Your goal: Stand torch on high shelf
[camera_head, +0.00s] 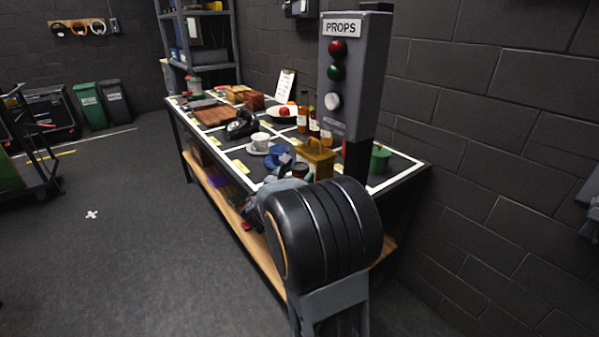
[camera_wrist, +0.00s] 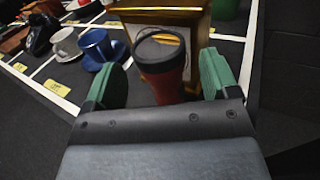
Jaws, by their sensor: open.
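The torch appears to be the red cylinder with a dark cap (camera_wrist: 165,62), upright on the table between my gripper's two green fingers. In the head view the torch (camera_head: 300,170) shows small and dark red, partly covered by my arm. A grey metal shelf unit (camera_head: 208,67) stands at the back, beyond the table's far end; its top is cut off by the frame.
A gold box (camera_head: 317,158) stands right behind the torch. A blue cup (camera_head: 280,154), a white cup (camera_head: 259,140), a black telephone (camera_head: 241,124) and bottles crowd the table (camera_head: 411,168). A PROPS button box (camera_head: 352,75) rises above it.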

